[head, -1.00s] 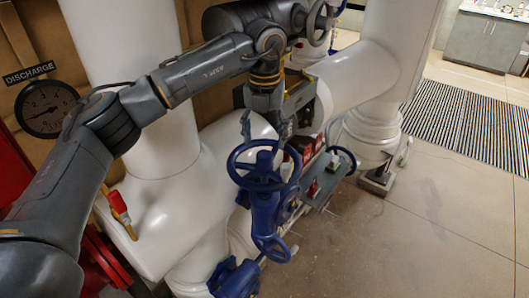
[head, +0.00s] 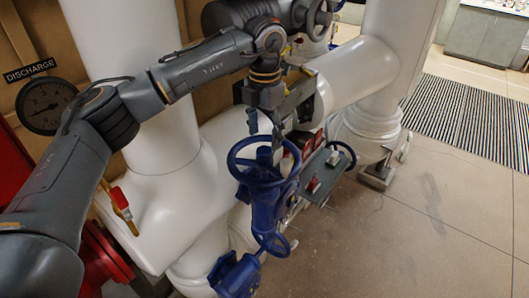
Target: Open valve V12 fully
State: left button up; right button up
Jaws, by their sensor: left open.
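A blue handwheel (head: 237,172) sits on top of a blue valve body (head: 264,215) in the middle of the head view, in front of the white pipes. I cannot read a tag on it, so I cannot tell whether it is V12. My left gripper (head: 265,131) is open and points down at the wheel's far side. Its fingertips look close to the far rim; I cannot tell whether they touch it. Nothing shows between the fingers. My right gripper is not in view.
Behind the wheel are a grey panel (head: 325,178) with a red part and another blue handwheel (head: 351,150). A red-handled small valve (head: 121,199) and a DISCHARGE gauge (head: 46,105) are at the left. The floor at the right (head: 440,220) is clear.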

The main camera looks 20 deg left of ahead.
aim_at(265, 150)
pick_arm(q)
jog(key=shift+f, duration=0.1)
jog(key=shift+s+f+b, duration=0.1)
jog(key=shift+f+b, duration=2.05)
jog(key=shift+f, duration=1)
